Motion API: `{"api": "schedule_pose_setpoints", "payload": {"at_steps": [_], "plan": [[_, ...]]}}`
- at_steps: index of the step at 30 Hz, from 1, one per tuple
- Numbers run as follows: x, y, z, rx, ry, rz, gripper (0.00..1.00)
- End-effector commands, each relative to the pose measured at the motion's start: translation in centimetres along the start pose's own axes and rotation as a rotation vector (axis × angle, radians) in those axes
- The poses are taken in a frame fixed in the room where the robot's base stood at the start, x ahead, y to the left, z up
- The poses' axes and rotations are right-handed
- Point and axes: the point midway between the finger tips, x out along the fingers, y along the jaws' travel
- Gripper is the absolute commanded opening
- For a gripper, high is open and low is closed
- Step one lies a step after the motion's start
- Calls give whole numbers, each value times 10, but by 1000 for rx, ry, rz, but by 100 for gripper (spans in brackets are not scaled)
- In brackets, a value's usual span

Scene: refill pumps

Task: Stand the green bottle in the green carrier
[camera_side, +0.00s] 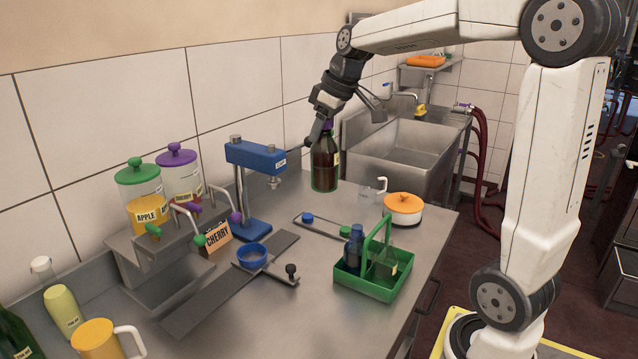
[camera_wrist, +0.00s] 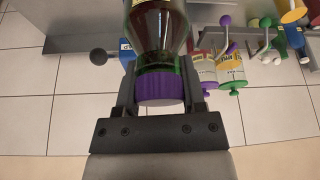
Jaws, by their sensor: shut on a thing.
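The green bottle (camera_side: 325,168), with dark contents and a pale label, is upright near the back of the counter, left of the sink. My gripper (camera_side: 326,128) is shut on its neck from above. I cannot tell whether its base touches the counter. In the wrist view the bottle (camera_wrist: 157,35) and its purple cap (camera_wrist: 160,90) sit between the fingers of my gripper (camera_wrist: 158,88). The green carrier (camera_side: 365,287) stands at the counter's front right, with an upright handle. It holds a blue-capped dark bottle (camera_side: 354,246) and a clear greenish bottle (camera_side: 387,263).
A blue press (camera_side: 256,158) stands left of the bottle. An orange-lidded pot (camera_side: 403,210) and a glass jug (camera_side: 371,195) are behind the carrier. A rail with a blue bowl (camera_side: 252,256) lies left. Dispensers (camera_side: 143,200) and another green bottle (camera_side: 12,335) are farther left.

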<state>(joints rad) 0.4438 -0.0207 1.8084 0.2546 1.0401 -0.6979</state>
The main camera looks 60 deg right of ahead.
Motion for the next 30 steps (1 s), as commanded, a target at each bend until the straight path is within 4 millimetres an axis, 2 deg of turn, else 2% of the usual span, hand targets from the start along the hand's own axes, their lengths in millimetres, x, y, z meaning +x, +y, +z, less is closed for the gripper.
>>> {"api": "schedule_pose_setpoints", "payload": {"at_steps": [1,6,13,18,28,30], "plan": [[-6,12,10,43,3,19,0],[-20,43,44,172,4,72,0],[-39,74,92,339,4,139,0],[-48,86,117,423,4,174,0],[-60,98,147,522,5,215,0],[-52,97,150,523,3,212,0]]}}
